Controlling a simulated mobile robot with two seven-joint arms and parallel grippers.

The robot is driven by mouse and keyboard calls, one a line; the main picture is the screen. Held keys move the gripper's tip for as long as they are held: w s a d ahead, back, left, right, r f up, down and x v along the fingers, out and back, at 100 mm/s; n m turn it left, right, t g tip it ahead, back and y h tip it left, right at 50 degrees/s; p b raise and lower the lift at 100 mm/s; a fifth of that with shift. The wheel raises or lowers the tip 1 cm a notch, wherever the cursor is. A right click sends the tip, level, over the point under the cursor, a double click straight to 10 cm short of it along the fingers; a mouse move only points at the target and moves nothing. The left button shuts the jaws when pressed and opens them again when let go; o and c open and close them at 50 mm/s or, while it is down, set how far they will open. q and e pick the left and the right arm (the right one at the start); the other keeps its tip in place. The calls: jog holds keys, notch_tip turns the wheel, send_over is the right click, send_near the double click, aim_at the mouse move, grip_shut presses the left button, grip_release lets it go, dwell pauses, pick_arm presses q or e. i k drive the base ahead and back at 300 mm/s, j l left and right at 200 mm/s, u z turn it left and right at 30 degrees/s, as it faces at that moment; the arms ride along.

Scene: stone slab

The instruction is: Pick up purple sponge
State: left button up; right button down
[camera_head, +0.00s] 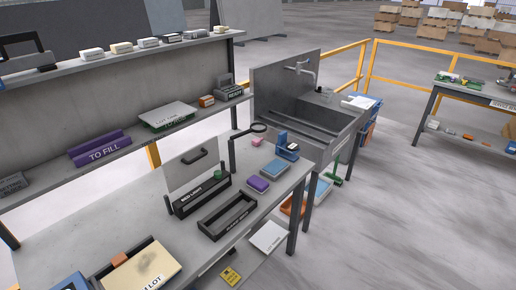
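A small purple block (258,184), which looks like the purple sponge, lies on the grey workbench (217,195) near its right edge. It is in front of a blue-topped block and right of a dark open tray. Nothing visibly covers it. Neither of my grippers shows in the head view.
Near the block are a blue-topped block (273,168), a blue device (287,146), a small pink block (257,142) and a black tray (227,216). A purple "TO FILL" bin (100,147) sits on the shelf behind. A metal sink (307,118) stands beyond; open floor lies to the right.

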aim_at(256, 183)
jog(key=i+l+u, duration=0.3)
jog(key=i, duration=0.5)
jog(key=i+l+u, duration=0.35)
jog(key=i+l, duration=0.15)
jog(key=i, duration=0.3)
jog(key=i+l+u, duration=0.3)
jog(key=i+l, duration=0.35)
jog(key=i, duration=0.05)
